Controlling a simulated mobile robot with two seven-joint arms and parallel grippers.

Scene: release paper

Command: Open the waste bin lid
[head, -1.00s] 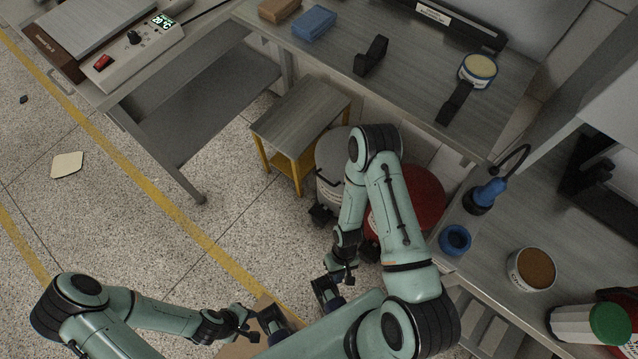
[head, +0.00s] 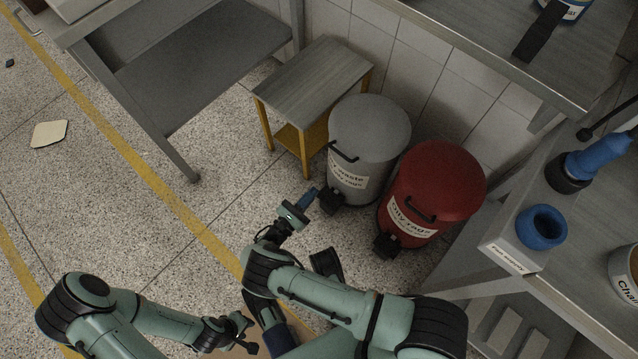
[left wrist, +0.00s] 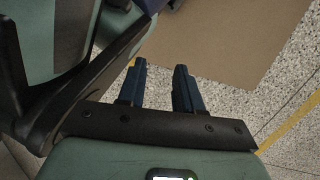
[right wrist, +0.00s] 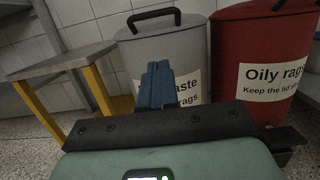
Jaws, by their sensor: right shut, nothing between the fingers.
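The grey waste bin (head: 385,125) stands on the floor with its lid shut. It has a black lid handle (head: 342,152), a white label partly reading "waste", and a black pedal (head: 331,201) low at its front. In the right wrist view the bin (right wrist: 190,45) is straight ahead, its label partly hidden by my fingers. My right gripper (head: 312,194) is shut and empty, just left of the pedal in the head view; I cannot tell whether it touches. My left gripper (head: 249,333) is low at the front, far from the bin. Its fingers (left wrist: 160,68) are apart and empty.
A red bin (head: 440,180) labelled "Oily rags" stands close on the right, lid shut, with its own pedal (head: 387,244). A small stool with yellow legs (head: 315,75) stands left of the grey bin. A bench (head: 520,225) flanks the right.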

